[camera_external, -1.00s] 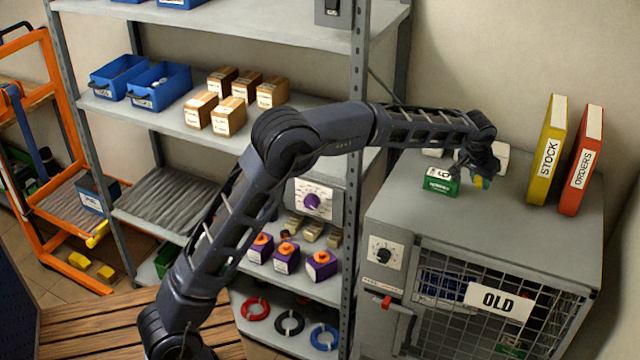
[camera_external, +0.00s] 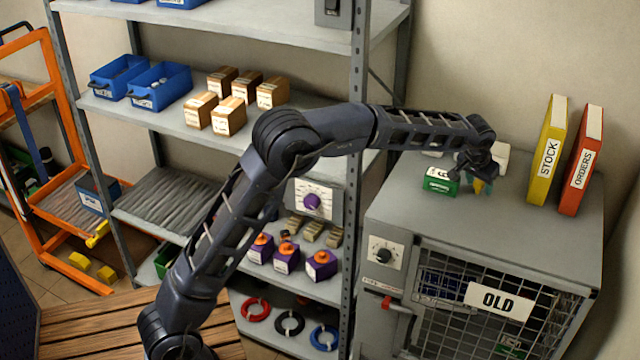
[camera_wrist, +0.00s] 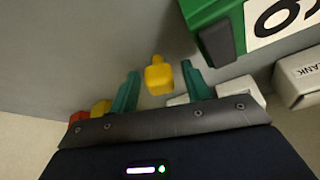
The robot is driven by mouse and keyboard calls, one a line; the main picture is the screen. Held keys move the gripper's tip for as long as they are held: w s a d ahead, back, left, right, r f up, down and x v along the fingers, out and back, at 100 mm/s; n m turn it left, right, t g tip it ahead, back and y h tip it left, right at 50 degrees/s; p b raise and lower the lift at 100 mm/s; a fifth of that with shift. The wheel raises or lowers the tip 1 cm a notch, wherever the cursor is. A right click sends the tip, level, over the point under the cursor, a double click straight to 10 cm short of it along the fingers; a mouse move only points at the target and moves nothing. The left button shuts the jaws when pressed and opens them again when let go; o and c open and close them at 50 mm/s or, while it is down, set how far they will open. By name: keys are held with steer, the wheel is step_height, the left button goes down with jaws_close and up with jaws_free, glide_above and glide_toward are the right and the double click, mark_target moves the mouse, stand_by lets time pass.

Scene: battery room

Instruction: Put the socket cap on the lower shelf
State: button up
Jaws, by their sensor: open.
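A small yellow piece (camera_wrist: 159,77), which looks like the socket cap, stands on the grey cabinet top (camera_external: 520,245). In the wrist view it sits between the two teal fingers of my gripper (camera_wrist: 160,70), with a gap on each side. In the external view my gripper (camera_external: 480,183) is low over the cabinet top, beside a green box, and mostly hides the yellow piece. My gripper is open and holds nothing. The rack's lower shelf (camera_external: 285,335) carries red, black and blue cable rings; the shelf above it carries purple boxes with orange tops.
The green box (camera_external: 440,182) stands just left of my gripper, and white boxes (camera_wrist: 298,75) are close by. Yellow and red binders (camera_external: 581,160) stand to the right. A rack post (camera_external: 355,200) stands between the cabinet and the shelves. My arm crosses in front of the rack.

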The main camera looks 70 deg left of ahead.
steer(key=v, duration=1.2)
steer(key=s+d+r+m, duration=0.1)
steer(key=s+d+r, duration=0.15)
steer(key=s, duration=0.45)
steer(key=s+d+r, duration=0.1)
steer(key=s+r, duration=0.2)
steer(key=s, duration=0.4)
steer(key=s+d+f+m, duration=0.1)
steer(key=s+d, duration=0.1)
steer(key=s, duration=1.3)
steer(key=s+d+f+m+h, duration=0.1)
steer(key=s+d+f, duration=0.1)
steer(key=s, duration=1.4)
steer(key=shift+d+f, duration=0.25)
steer(key=shift+d, duration=0.4)
steer(key=shift+o, duration=0.5)
steer(key=s+f, duration=0.4)
steer(key=s, duration=0.3)
steer(key=s+d+f+m, duration=0.1)
steer(key=s+f, duration=0.4)
steer(key=s, duration=0.3)
steer(key=shift+d+h, duration=0.25)
steer(key=shift+h, duration=0.15)
steer(key=shift+f, duration=0.1)
